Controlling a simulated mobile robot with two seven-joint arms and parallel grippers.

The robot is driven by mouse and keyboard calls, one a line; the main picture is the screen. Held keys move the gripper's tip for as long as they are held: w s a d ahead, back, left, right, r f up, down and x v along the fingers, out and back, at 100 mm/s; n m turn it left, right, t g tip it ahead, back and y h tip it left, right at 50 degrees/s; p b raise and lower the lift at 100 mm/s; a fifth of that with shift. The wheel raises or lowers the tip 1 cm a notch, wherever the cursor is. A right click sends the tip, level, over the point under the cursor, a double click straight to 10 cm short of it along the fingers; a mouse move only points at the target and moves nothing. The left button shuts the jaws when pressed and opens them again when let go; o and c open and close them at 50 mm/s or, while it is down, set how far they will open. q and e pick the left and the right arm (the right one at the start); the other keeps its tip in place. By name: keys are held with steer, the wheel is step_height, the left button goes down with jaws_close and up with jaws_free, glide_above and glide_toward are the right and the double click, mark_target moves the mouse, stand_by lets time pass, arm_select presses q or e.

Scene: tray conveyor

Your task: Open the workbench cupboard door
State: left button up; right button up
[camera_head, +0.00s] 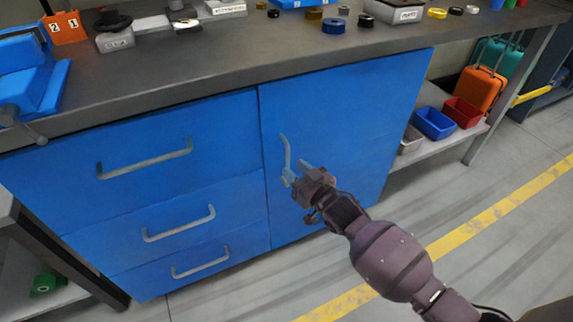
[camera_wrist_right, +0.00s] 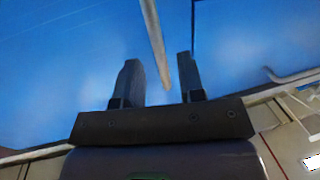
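The blue cupboard door (camera_head: 350,115) is on the right part of the workbench front and looks closed, flush with the drawers beside it. Its pale vertical bar handle (camera_head: 287,152) is near the door's left edge. My right gripper (camera_head: 296,172) is at the lower part of this handle. In the right wrist view, the gripper (camera_wrist_right: 160,78) is open, and the handle bar (camera_wrist_right: 154,40) runs between its two dark fingers with visible gaps on both sides. The lower end of the handle is partly hidden by the gripper in the head view. My left gripper is not in view.
Blue drawers with bar handles (camera_head: 145,162) are left of the door. The grey worktop (camera_head: 190,65) above carries several small parts. An open shelf (camera_head: 440,145) with small bins is to the right. The floor (camera_head: 460,205) in front of the door is clear apart from my arm.

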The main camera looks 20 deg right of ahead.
mark_target(289, 165)
steer(key=shift+f+x, duration=0.2)
steer(key=shift+x, duration=0.85)
steer(key=shift+w+a+r+b, duration=0.2)
steer(key=shift+w+b, duration=0.2)
steer(key=shift+w, duration=0.35)
jaws_close()
